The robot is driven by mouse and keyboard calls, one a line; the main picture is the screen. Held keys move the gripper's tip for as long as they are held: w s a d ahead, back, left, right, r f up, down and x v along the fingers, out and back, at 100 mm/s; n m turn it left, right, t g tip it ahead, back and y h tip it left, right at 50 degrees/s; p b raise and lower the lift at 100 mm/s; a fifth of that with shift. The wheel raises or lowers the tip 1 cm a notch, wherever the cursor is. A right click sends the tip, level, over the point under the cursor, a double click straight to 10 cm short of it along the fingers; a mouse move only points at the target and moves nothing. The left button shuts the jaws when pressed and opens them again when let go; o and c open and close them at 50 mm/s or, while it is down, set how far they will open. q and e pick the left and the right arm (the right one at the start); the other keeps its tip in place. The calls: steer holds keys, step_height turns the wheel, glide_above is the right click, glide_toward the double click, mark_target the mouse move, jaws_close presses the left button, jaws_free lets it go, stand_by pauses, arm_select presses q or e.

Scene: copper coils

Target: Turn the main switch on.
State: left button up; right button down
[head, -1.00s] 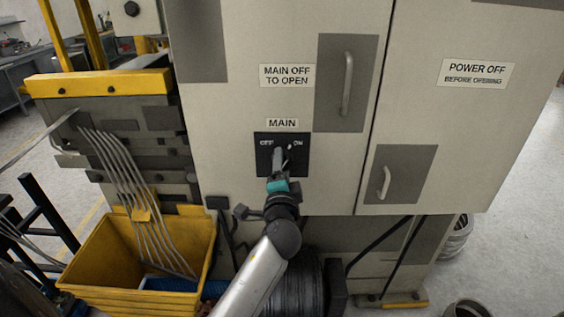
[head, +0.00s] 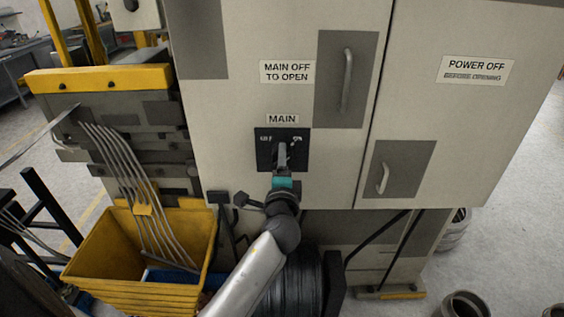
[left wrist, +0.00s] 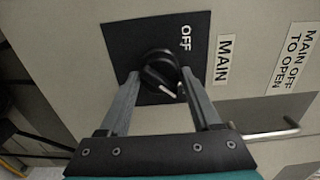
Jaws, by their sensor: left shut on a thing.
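The main switch is a round black knob (left wrist: 158,70) on a black plate (head: 264,151) on the cabinet front, under the MAIN label (head: 283,119). OFF is at the plate's left and ON at its right in the head view. My left gripper (head: 281,152) reaches the knob from below and covers much of it. In the left wrist view my left gripper (left wrist: 158,82) has one finger on each side of the knob and is shut on it. The knob's white line points to the ON side, away from OFF. The ON lettering is mostly hidden there by a finger.
The cabinet has two recessed handles (head: 346,80) (head: 384,178) right of the switch. A black coil (head: 303,285) lies beneath the switch.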

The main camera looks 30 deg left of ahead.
arm_select(q)
steer(key=o, duration=1.4)
steer(key=shift+s+d, duration=0.1)
steer(key=shift+b+v, duration=1.4)
steer(key=shift+v, duration=6.1)
